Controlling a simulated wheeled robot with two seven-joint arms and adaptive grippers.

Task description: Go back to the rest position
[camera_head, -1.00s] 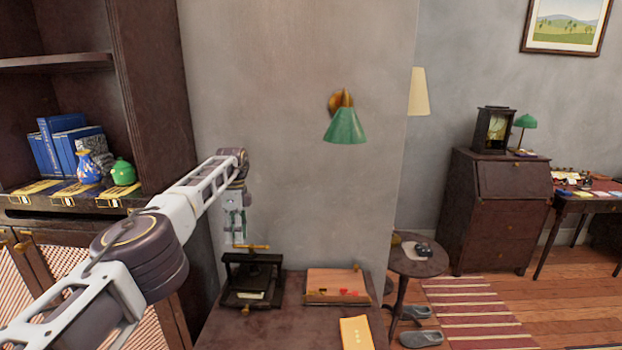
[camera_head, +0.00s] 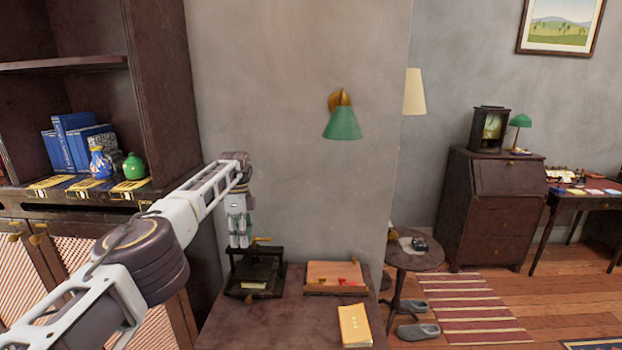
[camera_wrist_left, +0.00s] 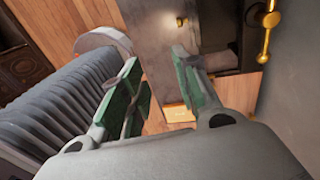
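My left gripper (camera_head: 240,242) hangs pointing down in front of the grey wall, above the small black press-like stand on the dark table. In the left wrist view its two green-padded fingers (camera_wrist_left: 158,88) are apart, with nothing between them. A green teapot-like pot (camera_head: 134,167) stands on the shelf at the left, beside a blue patterned vase (camera_head: 100,163). Both are well away from the gripper. My right gripper is not in view.
The dark table (camera_head: 290,325) holds the black stand (camera_head: 256,274), a wooden box (camera_head: 335,277) and a yellow booklet (camera_head: 355,325). A green wall lamp (camera_head: 342,124) is above. A round side table (camera_head: 414,258) stands to the right, with open floor beyond.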

